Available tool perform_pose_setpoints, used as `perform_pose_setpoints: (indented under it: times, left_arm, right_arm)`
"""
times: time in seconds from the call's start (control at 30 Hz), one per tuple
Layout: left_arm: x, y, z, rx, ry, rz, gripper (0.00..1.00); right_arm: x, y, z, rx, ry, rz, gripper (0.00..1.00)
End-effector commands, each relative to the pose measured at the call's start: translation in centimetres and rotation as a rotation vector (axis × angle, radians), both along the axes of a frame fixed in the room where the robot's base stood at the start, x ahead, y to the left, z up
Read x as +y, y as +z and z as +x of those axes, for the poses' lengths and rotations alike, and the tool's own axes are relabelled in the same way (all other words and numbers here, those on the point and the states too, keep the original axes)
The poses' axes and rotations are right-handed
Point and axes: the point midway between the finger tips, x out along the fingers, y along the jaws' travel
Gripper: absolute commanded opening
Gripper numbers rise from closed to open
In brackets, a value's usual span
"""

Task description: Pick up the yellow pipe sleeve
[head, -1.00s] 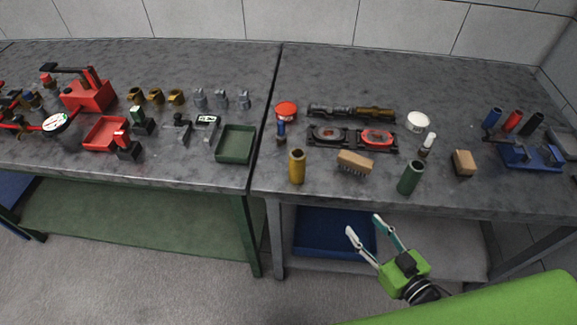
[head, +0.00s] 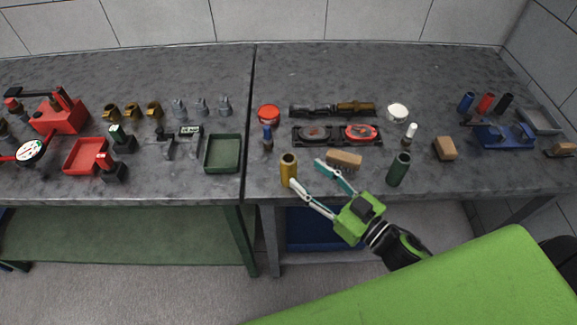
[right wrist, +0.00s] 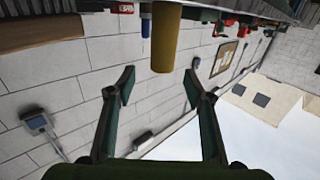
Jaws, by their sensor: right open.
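The yellow pipe sleeve (head: 289,169) stands upright near the front edge of the right workbench in the head view. In the right wrist view the yellow sleeve (right wrist: 165,42) shows ahead, between and beyond the fingertips. My right gripper (head: 305,174) is open and empty at the bench's front edge, with one finger close to the sleeve; I cannot tell whether it touches. The right wrist view shows both fingers (right wrist: 158,84) spread apart with nothing between them. My left gripper is out of view.
A brush with a wooden back (head: 344,159) lies just right of the yellow sleeve, near one finger. A green sleeve (head: 398,170) stands further right. A blue-capped item (head: 267,138) stands behind. A green tray (head: 223,154) lies to the left across the bench gap.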

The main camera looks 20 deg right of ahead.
Motion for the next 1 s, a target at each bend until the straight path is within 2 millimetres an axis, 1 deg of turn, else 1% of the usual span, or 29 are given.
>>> perform_pose_setpoints:
  times: [0.03,0.1,0.33,0.5,0.6,0.73,0.93,0.97,1.0]
  left_arm:
    - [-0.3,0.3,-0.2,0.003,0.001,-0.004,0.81]
    - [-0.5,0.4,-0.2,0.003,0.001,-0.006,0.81]
    - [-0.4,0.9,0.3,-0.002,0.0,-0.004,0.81]
    - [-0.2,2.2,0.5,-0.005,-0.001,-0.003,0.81]
    - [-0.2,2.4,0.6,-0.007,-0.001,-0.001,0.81]
    - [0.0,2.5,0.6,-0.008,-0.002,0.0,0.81]
    - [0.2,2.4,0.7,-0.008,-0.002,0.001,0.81]
    - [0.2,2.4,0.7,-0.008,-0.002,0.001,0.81]
    - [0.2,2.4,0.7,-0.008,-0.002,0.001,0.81]
  right_arm:
    - [0.3,0.2,0.7,-0.002,0.0,0.001,0.48]
    - [0.6,0.1,1.3,-0.002,-0.001,-0.001,0.48]
    - [1.3,0.1,2.5,0.0,-0.001,0.0,0.48]
    - [2.6,0.4,4.7,-0.001,-0.001,0.002,0.48]
    - [3.1,0.2,5.8,-0.001,-0.001,0.0,0.48]
    - [3.5,0.0,6.5,0.0,0.0,0.001,0.48]
    - [3.5,-0.1,6.5,0.001,0.0,0.0,0.48]
    - [3.5,-0.1,6.5,0.001,0.0,0.0,0.45]
    - [3.5,-0.1,6.5,0.001,0.0,0.0,0.35]
